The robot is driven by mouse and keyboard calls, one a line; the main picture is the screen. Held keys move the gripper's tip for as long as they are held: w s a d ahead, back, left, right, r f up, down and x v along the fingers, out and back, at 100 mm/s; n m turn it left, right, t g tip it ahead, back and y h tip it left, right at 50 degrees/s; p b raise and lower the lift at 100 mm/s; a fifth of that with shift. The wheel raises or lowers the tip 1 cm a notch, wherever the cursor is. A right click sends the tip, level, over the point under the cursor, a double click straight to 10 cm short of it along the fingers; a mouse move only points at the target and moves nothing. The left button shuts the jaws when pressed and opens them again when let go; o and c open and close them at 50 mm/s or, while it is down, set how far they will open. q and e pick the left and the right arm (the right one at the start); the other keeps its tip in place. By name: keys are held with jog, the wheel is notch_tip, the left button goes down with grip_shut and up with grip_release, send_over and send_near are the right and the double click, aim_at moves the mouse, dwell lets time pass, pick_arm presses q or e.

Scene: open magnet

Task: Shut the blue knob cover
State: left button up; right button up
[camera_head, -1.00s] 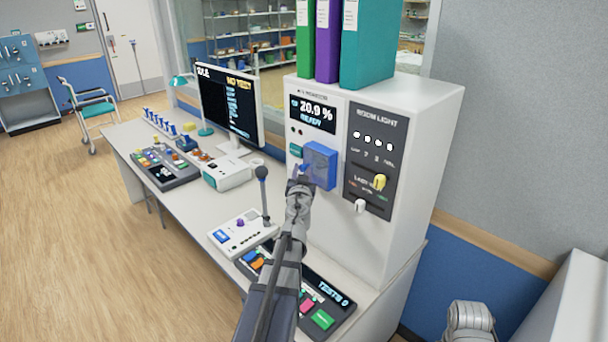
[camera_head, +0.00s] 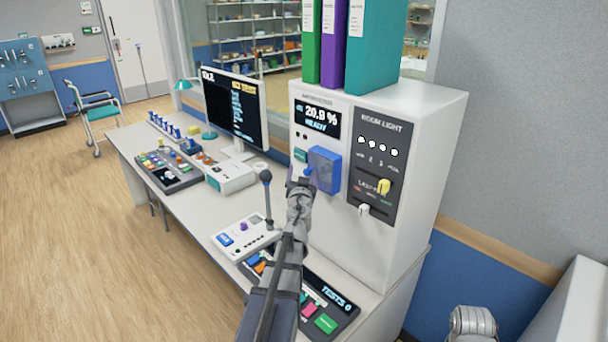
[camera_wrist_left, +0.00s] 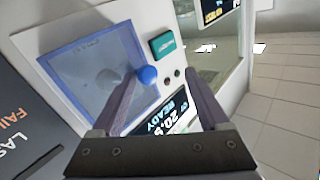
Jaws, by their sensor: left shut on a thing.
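The blue knob cover (camera_head: 325,171) is a see-through blue box on the front of the white cabinet, below the gas display. In the left wrist view the cover (camera_wrist_left: 85,58) shows a blue frame with a grey round knob dimly visible behind it. A small blue ball handle (camera_wrist_left: 147,77) sits at its edge. My left gripper (camera_head: 300,178) is at the cover's left edge; in the wrist view its fingers (camera_wrist_left: 160,80) stand on either side of the handle, which is close to the left finger. Whether the cover sits flush against the panel cannot be told.
The white cabinet (camera_head: 385,260) carries upright binders (camera_head: 372,45) on top. A control box (camera_head: 245,233) with an upright lever (camera_head: 267,195) stands below and left. A monitor (camera_head: 235,108) is further back.

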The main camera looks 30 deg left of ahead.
pick_arm(q)
jog(key=shift+a, duration=0.35)
